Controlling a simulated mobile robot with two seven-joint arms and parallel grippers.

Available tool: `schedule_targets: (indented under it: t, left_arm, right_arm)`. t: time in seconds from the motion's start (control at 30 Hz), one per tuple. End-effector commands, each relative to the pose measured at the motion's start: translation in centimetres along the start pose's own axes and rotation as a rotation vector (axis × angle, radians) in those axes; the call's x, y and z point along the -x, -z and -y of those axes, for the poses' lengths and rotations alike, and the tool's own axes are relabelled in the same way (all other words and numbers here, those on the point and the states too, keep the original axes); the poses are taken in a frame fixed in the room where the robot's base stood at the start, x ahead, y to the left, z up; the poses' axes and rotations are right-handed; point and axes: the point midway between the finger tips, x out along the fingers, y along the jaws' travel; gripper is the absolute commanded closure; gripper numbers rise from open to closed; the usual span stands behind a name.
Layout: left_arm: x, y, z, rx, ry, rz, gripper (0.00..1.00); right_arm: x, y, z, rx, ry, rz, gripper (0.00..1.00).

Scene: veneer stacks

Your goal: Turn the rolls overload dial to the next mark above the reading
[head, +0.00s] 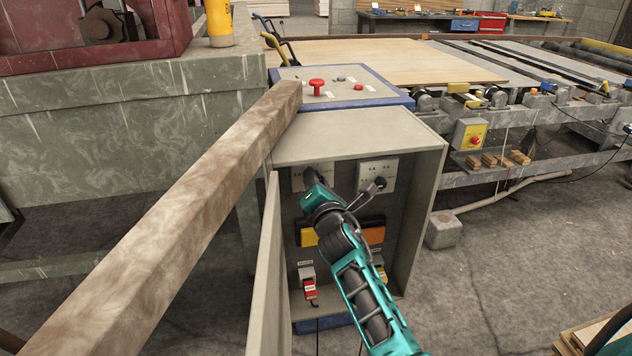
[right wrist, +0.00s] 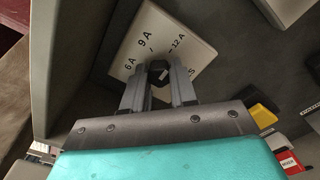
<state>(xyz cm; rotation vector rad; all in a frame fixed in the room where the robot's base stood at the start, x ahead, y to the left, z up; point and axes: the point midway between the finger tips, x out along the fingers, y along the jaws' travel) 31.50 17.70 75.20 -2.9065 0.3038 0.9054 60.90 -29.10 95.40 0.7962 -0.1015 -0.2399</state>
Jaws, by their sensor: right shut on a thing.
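An open grey cabinet (head: 355,128) holds two white dial plates side by side, each with a dark knob. My right gripper (head: 311,177) is at the left dial plate (head: 298,180) and partly covers it. In the right wrist view its two grey fingers (right wrist: 159,84) are shut on the black dial knob (right wrist: 158,71). The plate there (right wrist: 150,30) reads 6 A, 9 A and 12 A; another mark is partly hidden by a finger. The pointer's exact reading is unclear. The right dial (head: 378,172) is untouched. I cannot read which plate is named rolls.
The cabinet's door (head: 269,270) stands open on the left. A long brown beam (head: 190,185) crosses in front at the left. Below the dials are orange and yellow parts and a red switch (head: 310,289). A panel with a red button (head: 317,85) is above.

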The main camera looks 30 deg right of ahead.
Motion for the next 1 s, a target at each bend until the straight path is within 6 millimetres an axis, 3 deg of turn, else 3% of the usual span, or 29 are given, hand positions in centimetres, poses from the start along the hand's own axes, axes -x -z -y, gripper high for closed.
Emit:
schedule_targets:
  t: [0.13, 0.17, 0.43, 0.77, 1.0]
  left_arm:
    - [-0.1, 0.1, 0.1, -0.001, 0.001, -0.003, 0.35]
    - [-0.1, 0.2, 0.1, -0.001, 0.001, -0.004, 0.35]
    - [-0.1, 0.2, 0.1, -0.001, 0.001, -0.005, 0.35]
    - [-0.1, 0.2, 0.1, -0.001, 0.002, -0.004, 0.35]
    - [0.1, 0.4, 0.1, -0.001, 0.002, -0.003, 0.35]
  right_arm:
    - [0.0, 0.0, 0.0, -0.004, 0.001, 0.0, 1.0]
    - [0.0, 0.0, 0.0, -0.004, 0.001, 0.0, 0.72]
    - [0.0, 0.0, 0.0, -0.001, 0.0, 0.0, 0.48]
    - [0.6, 0.0, 0.0, 0.0, 0.0, 0.0, 0.48]
    - [4.4, 0.1, 0.1, 0.0, 0.001, -0.002, 0.48]
